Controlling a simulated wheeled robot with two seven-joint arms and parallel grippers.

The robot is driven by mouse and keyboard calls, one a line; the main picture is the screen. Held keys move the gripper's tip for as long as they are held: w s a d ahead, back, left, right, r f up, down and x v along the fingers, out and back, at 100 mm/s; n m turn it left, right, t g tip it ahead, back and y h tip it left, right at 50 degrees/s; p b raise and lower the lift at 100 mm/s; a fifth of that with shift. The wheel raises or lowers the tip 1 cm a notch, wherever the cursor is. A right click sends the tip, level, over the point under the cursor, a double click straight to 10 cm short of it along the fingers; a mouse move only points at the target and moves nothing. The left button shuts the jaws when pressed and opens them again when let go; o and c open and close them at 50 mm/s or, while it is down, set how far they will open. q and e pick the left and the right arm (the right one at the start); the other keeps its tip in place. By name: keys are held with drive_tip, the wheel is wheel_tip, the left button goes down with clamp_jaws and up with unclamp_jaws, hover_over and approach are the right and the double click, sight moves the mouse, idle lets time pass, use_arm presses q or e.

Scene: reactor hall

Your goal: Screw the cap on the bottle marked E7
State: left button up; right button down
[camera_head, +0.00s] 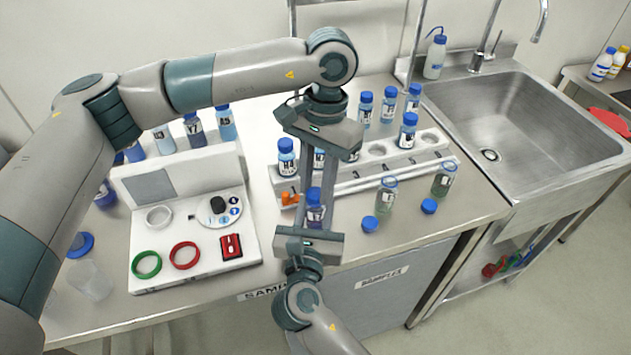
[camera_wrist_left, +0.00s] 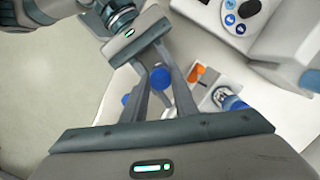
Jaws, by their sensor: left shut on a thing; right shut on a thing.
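A small bottle (camera_head: 315,214) with dark blue contents and a blue cap (camera_head: 314,193) stands upright between my two grippers, in front of the rack. Its label is too small to read. My left gripper (camera_head: 316,187) reaches in from the back and is shut at the cap; the cap also shows between the fingers in the left wrist view (camera_wrist_left: 160,78). My right gripper (camera_head: 315,208) reaches in from the front and is shut on the bottle. The fingers hide part of both, and I cannot tell how far the cap is screwed down.
A white rack (camera_head: 375,178) with several capped bottles stands behind. Two open bottles (camera_head: 387,196) (camera_head: 443,181) and two loose blue caps (camera_head: 370,223) (camera_head: 429,206) are to the right. A white device (camera_head: 205,260) with rings stands left. The sink (camera_head: 530,120) is far right.

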use_arm(q)
drive_tip(key=m, duration=0.5)
drive_tip(key=shift+t+y, duration=0.3)
drive_tip(key=m, duration=0.3)
drive_tip(key=shift+m+t, duration=0.3)
drive_tip(key=o, duration=1)
drive_tip(key=shift+s, duration=0.1)
drive_tip(key=shift+r, duration=0.1)
drive_tip(key=shift+r, duration=2.15)
drive_tip(key=shift+c, duration=0.4)
